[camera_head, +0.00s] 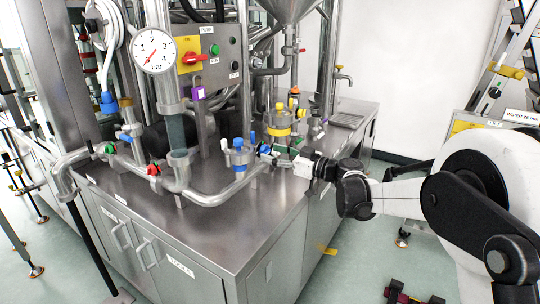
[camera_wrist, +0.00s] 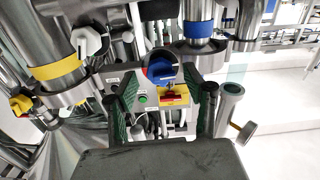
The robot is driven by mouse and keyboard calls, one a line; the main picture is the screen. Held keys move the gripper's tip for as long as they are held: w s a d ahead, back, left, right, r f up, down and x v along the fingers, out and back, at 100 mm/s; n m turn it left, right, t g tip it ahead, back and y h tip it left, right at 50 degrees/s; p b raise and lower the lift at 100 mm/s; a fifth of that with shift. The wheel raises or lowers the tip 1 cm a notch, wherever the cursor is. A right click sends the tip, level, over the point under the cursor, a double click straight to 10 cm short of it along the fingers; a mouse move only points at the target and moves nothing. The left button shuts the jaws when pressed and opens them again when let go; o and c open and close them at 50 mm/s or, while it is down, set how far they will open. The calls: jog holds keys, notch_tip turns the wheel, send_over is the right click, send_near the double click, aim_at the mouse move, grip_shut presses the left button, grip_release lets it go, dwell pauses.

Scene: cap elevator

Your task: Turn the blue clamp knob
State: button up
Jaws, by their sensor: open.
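The blue clamp knob (camera_wrist: 160,68) is a round blue piece seen between my fingers in the wrist view. In the head view a small blue spot (camera_head: 264,149) at the tip of my gripper looks like the same knob. My gripper (camera_wrist: 166,88) is open, with one dark green-padded finger on each side of the knob in the picture. I cannot tell whether either finger touches it. In the head view my gripper (camera_head: 285,157) reaches in from the right over the steel counter and partly hides this spot.
A yellow-banded fitting (camera_head: 279,130) stands behind, and a blue-banded fitting (camera_head: 238,157) stands to the left. The wrist view shows a yellow collar (camera_wrist: 55,66) and a blue collar (camera_wrist: 198,29) close by. Pipes crowd the back; the front of the steel counter (camera_head: 225,232) is clear.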

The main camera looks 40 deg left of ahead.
jog(key=shift+a, duration=0.75)
jog(key=shift+c, duration=0.4)
jog(key=c, duration=1)
jog(key=shift+c, duration=0.2)
